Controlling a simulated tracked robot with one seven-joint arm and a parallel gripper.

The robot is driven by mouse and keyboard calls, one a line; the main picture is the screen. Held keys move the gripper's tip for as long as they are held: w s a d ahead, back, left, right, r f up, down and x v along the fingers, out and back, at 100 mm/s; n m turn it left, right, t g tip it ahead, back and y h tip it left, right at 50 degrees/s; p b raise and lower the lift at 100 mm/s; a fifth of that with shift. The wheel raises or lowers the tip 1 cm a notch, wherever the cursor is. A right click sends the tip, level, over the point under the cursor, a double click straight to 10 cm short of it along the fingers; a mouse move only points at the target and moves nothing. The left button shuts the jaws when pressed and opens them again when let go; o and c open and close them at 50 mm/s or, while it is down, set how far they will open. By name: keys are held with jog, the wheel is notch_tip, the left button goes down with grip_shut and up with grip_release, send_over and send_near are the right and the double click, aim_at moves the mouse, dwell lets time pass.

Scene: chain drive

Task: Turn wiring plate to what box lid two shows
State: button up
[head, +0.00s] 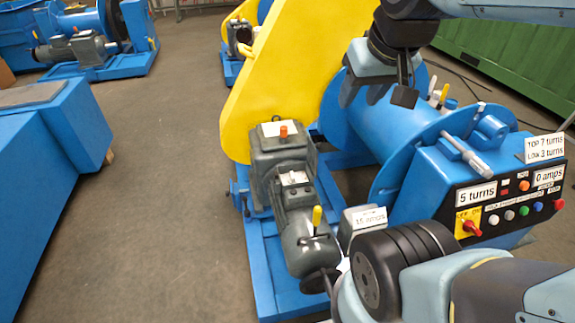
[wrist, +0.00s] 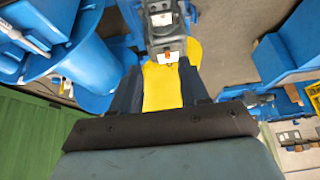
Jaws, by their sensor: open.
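The grey motor unit (head: 300,215) stands on a blue base in the middle of the head view. A small pale plate with a dark piece on it (head: 294,179) sits on top of the motor; I cannot tell whether it is the wiring plate. A grey box (head: 360,222) beside the motor carries a small label that seems to read 15 amps. No lid marked two can be made out. My gripper (head: 380,92) is open and empty, above the blue drum and apart from the motor. Its two fingers also show in the wrist view (wrist: 157,75).
A yellow guard (head: 275,70) rises behind the motor. The control panel (head: 500,205) at right has a red switch, coloured buttons and signs reading 5 turns and 0 amps. The blue drum (head: 360,125) lies under my gripper.

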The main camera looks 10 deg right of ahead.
jog(key=w, duration=0.1)
jog(key=g, duration=0.6)
send_over(292, 175)
notch_tip(292, 175, down, 44)
notch_tip(292, 175, down, 15)
jog(key=shift+w+d+r, duration=0.1)
jog(key=shift+c, duration=0.2)
